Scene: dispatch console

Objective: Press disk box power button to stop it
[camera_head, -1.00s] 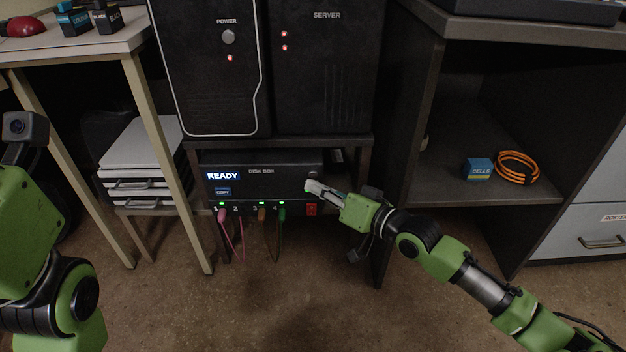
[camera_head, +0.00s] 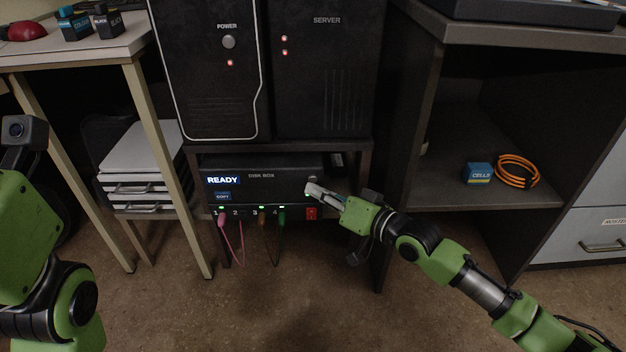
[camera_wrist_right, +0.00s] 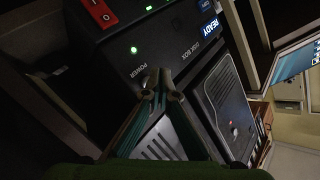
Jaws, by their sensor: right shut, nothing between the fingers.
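The black disk box (camera_head: 265,184) sits on the low shelf under the two computer towers. Its display (camera_head: 223,180) reads READY. My right gripper (camera_head: 311,189) is shut and empty at the box's right front.
A red rocker switch (camera_head: 311,212) is low on the box's right, close to my gripper. Coloured cables (camera_head: 262,235) hang from its front ports. The tower (camera_head: 210,90) has its own POWER button (camera_head: 229,42). A dark cabinet (camera_head: 415,140) stands to the right.

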